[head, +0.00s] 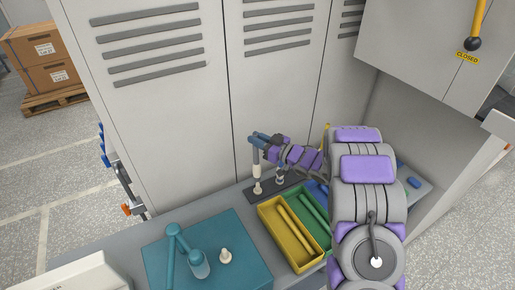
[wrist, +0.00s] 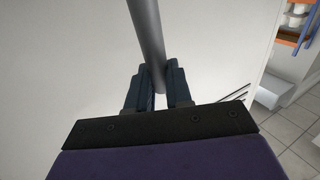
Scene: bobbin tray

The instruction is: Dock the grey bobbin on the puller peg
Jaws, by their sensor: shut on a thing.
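My gripper (head: 258,139) is over the back of the bench and shut on the grey bobbin (head: 256,156). The bobbin is a slim grey rod, close to upright, hanging below the fingers. In the wrist view the rod (wrist: 149,38) runs up between the two dark fingers (wrist: 158,88). Directly below it in the head view is a cream peg (head: 257,187) on a dark plate (head: 286,189). I cannot tell whether the bobbin's lower end touches or surrounds this peg. A second pale peg (head: 280,177) stands on the plate to the right.
A yellow tray (head: 272,229) and a green tray (head: 324,241) hold rods in front of the plate. A teal mat (head: 165,268) at left carries teal parts and a cream peg (head: 225,256). Grey lockers (head: 170,120) stand close behind. My arm hides the bench's right part.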

